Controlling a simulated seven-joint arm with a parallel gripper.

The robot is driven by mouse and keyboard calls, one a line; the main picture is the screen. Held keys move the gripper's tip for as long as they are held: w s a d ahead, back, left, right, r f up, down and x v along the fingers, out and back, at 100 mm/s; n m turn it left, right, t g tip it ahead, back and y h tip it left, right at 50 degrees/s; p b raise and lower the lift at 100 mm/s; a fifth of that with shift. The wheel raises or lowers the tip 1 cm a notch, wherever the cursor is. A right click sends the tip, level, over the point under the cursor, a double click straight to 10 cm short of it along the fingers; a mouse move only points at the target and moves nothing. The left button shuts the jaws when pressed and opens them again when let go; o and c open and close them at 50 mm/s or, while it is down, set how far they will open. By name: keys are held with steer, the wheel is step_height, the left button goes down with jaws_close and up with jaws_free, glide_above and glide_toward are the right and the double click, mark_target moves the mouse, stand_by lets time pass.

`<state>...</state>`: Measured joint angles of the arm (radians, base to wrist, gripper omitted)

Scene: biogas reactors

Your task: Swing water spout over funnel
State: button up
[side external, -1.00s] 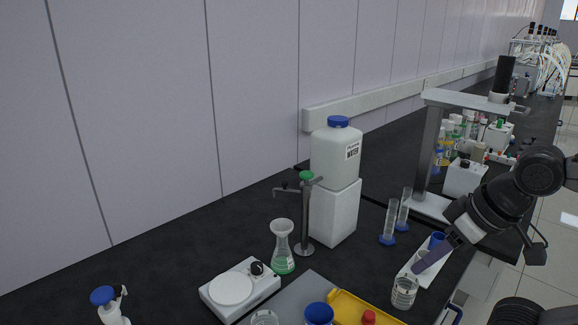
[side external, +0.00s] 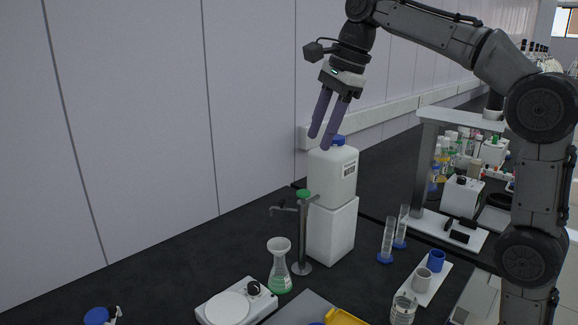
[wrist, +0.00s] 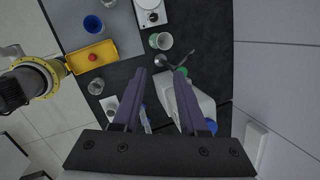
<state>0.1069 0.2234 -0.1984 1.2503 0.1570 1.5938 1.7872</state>
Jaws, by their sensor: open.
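The water spout (side external: 285,208) is a thin metal arm with a green knob on a metal post, in front of the white water container (side external: 331,175). It points left, with its tip behind and above the funnel (side external: 279,245), which sits in a conical flask (side external: 280,277) of green liquid. The wrist view also shows the spout (wrist: 189,56) and the funnel (wrist: 165,41), with the spout tip beside the funnel. My gripper (side external: 320,141) is open and empty, fingers pointing down near the container's blue cap. In the wrist view its fingertips (wrist: 160,73) straddle the spout's post area.
A white balance (side external: 236,303) stands front left of the flask. Graduated cylinders (side external: 388,240) stand right of the container, and a tray (side external: 440,283) with cups lies to their front. A yellow tray (side external: 343,317) lies at the front. The wall panels rise behind.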

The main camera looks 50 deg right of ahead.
steer(key=w+d+f+m, duration=0.25)
steer(key=w+f, duration=0.25)
steer(key=w, duration=0.4)
steer(key=g, duration=0.2)
glide_toward(282, 201)
steer(key=f, duration=0.1)
steer(key=shift+y, duration=0.3)
steer(key=shift+w+d+x, duration=0.1)
steer(key=shift+d+x, duration=0.05)
steer(key=shift+x, duration=1.25)
steer(key=shift+w+d+x, duration=0.1)
steer(key=shift+d+x, duration=0.05)
steer(key=shift+x, duration=1.25)
steer(key=shift+w+d+x, duration=0.15)
steer(key=shift+x, duration=1.25)
steer(key=shift+s+a, duration=0.15)
steer(key=shift+s, duration=0.05)
steer(key=shift+s+a, duration=0.1)
steer(key=shift+s+a, duration=0.6)
steer(key=shift+a, duration=0.1)
